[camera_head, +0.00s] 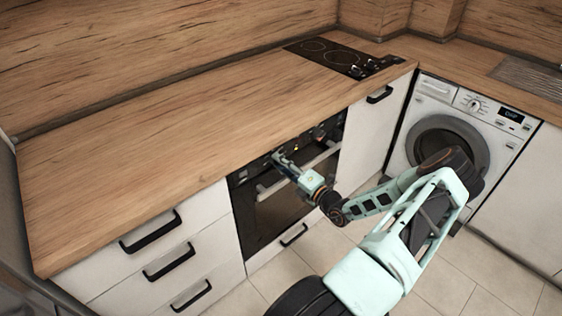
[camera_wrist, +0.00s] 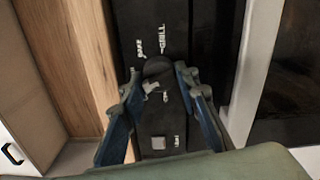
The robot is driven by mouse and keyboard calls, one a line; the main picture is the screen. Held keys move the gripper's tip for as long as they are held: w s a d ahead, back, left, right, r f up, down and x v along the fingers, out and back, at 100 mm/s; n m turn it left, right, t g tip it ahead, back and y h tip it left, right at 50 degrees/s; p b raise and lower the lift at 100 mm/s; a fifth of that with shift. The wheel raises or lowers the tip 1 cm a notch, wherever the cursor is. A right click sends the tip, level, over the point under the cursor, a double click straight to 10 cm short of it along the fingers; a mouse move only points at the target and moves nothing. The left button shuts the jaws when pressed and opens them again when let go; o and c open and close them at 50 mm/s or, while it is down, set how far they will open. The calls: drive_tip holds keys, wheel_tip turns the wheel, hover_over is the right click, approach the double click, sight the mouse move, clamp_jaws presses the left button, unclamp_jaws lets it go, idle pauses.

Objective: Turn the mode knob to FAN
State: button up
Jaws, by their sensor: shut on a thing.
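The oven (camera_head: 262,212) is black and built in under the wooden counter, with its control panel along the top. The mode knob (camera_wrist: 157,66) is a dark round knob on that panel in the wrist view. White labels surround it; those above it look like BAKE and GRILL, and smaller marks below are partly blurred. I cannot read FAN or the pointer clearly. My gripper (camera_wrist: 160,78) has its two blue-grey fingers on either side of the knob, shut on it. In the head view my gripper (camera_head: 278,160) reaches the panel and hides the knob.
A square button (camera_wrist: 158,143) with a small label lies below the knob in the wrist view. The oven's handle bar (camera_head: 268,190) runs just below the panel. Drawers (camera_head: 165,250) stand left, a washing machine (camera_head: 465,130) right. A hob (camera_head: 340,57) lies on the counter.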

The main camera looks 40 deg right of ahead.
drive_tip(key=shift+m+p, duration=0.3)
drive_tip(key=shift+m, duration=1.7)
drive_tip(key=o, duration=1.2)
drive_tip(key=shift+c, duration=0.2)
drive_tip(key=s, duration=1.2)
drive_tip(key=shift+d, duration=0.4)
